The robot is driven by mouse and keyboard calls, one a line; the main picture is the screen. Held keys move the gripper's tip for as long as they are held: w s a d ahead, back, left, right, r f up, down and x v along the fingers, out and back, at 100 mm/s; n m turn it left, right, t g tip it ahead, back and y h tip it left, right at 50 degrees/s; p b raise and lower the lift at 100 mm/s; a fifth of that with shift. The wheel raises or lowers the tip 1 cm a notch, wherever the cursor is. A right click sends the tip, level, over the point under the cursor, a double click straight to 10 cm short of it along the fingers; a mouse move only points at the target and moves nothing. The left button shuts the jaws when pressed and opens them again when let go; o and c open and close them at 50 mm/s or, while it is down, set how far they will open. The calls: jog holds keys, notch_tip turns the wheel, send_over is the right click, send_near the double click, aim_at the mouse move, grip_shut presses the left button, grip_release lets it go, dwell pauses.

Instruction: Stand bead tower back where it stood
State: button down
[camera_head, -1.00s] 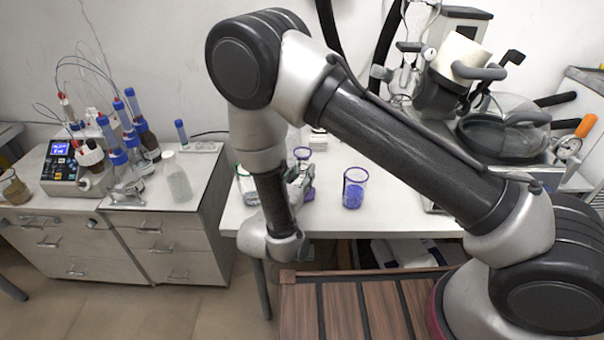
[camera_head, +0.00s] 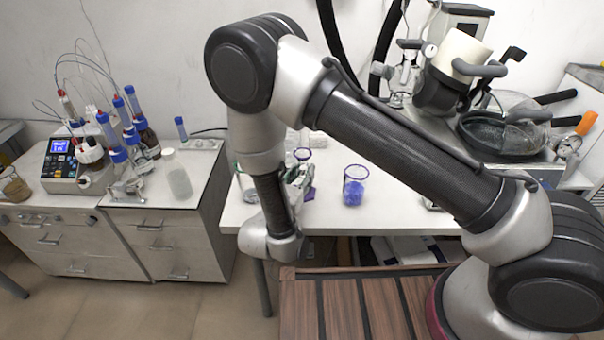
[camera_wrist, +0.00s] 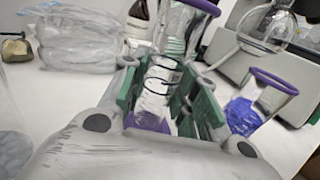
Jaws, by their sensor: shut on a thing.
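My gripper (camera_wrist: 172,102), with green finger pads, is shut around a tall clear glass cylinder, which I take to be the bead tower (camera_wrist: 158,82). It has a purple base and a purple rim, with dark rings around its middle in the wrist view. My arm hides the rest. I cannot tell whether the base touches the table. Beads inside it are not clear.
A purple-rimmed beaker of blue beads (camera_head: 354,187) stands close to the right; it also shows in the wrist view (camera_wrist: 247,112). A clear bagged item (camera_wrist: 78,40) lies left of my gripper. Glassware and a dark pan (camera_head: 500,135) are farther right. The front middle table is clear.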

jog(key=c, duration=1)
grip_release()
